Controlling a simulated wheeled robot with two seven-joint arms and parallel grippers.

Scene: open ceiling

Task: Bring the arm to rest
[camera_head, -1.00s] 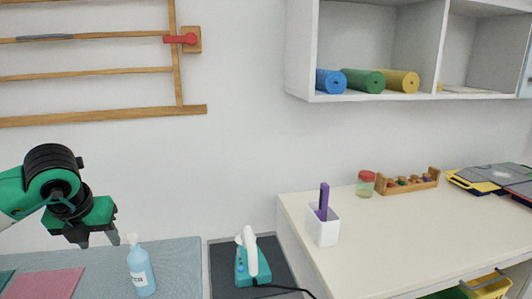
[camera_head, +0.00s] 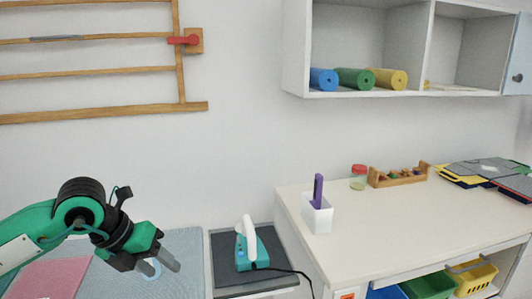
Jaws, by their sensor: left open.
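My left arm comes in from the left in the head view. Its gripper (camera_head: 164,268) is open, with the two grey fingers apart, pointing down and to the right. I see nothing held between the fingers. My right gripper is not in view.
A teal iron (camera_head: 247,248) with a cord stands on a dark board right of the gripper. A pink cloth (camera_head: 52,277) lies at lower left.

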